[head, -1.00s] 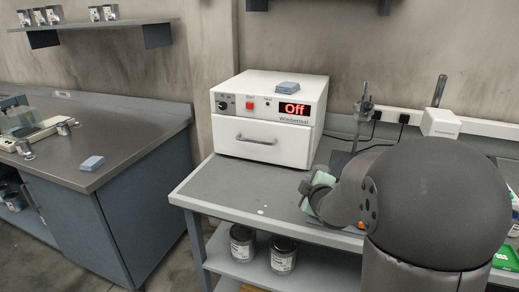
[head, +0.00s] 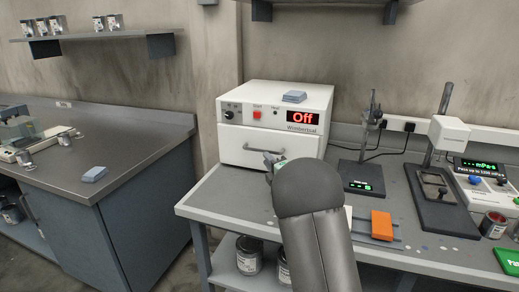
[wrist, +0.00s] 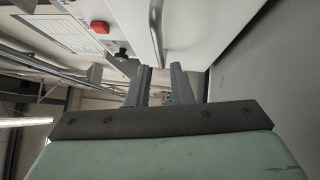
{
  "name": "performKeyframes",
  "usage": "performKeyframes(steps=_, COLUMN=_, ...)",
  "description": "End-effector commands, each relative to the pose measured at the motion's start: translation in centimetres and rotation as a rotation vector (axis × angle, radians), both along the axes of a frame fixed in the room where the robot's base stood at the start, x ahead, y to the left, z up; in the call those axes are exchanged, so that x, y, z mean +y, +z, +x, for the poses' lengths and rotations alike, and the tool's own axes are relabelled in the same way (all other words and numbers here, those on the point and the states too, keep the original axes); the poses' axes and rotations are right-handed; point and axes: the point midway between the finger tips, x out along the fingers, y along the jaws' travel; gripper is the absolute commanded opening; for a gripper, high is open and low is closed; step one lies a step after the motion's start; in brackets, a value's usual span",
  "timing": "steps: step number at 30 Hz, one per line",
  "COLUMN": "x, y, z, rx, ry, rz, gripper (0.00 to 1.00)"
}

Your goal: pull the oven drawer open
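The oven (head: 275,122) is a white box on the grey bench, with a red "Off" display. Its drawer (head: 240,150) is shut, with a grey bar handle (head: 265,150) on the front. My gripper (head: 270,174) is just in front of the drawer, close below the handle and partly hidden by my arm. In the wrist view my gripper (wrist: 161,72) is open, with a gap between its two fingers. The handle (wrist: 156,30) shows just beyond the fingertips, roughly in line with the gap. I cannot tell whether they touch.
Blue-grey pads (head: 294,97) lie on the oven top. A dark stand base (head: 361,177), an orange block (head: 382,225) and a white-headed instrument (head: 445,134) stand to the right. Paint cans (head: 249,254) sit on the shelf below. A metal counter (head: 125,158) is at the left.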

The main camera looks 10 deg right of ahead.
Motion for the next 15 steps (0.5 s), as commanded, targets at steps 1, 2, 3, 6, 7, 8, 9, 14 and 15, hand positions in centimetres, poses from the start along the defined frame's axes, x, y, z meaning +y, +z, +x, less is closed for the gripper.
performKeyframes(steps=1, x=0.4, y=0.3, z=1.1, rx=0.000, ry=0.001, rz=0.000, gripper=0.20)
performKeyframes(steps=2, x=0.6, y=0.3, z=1.7, rx=0.000, ry=0.001, rz=0.001, gripper=0.20)
performKeyframes(steps=3, x=0.8, y=0.5, z=2.5, rx=0.000, ry=0.001, rz=0.000, gripper=0.20)
performKeyframes(steps=6, x=1.3, y=0.7, z=4.1, rx=0.001, ry=0.001, rz=0.000, gripper=0.20)
performKeyframes(steps=7, x=1.5, y=0.7, z=4.6, rx=0.000, ry=0.001, rz=0.000, gripper=0.20)
performKeyframes(steps=8, x=1.6, y=0.8, z=5.0, rx=0.000, ry=0.000, rz=0.000, gripper=0.20)
performKeyframes(steps=9, x=1.7, y=0.8, z=5.4, rx=0.000, ry=0.000, rz=0.001, gripper=0.20)
performKeyframes(steps=14, x=2.0, y=1.0, z=6.6, rx=0.001, ry=-0.001, rz=0.002, gripper=0.20)
performKeyframes(steps=15, x=2.1, y=1.0, z=6.7, rx=0.001, ry=-0.001, rz=0.002, gripper=0.20)
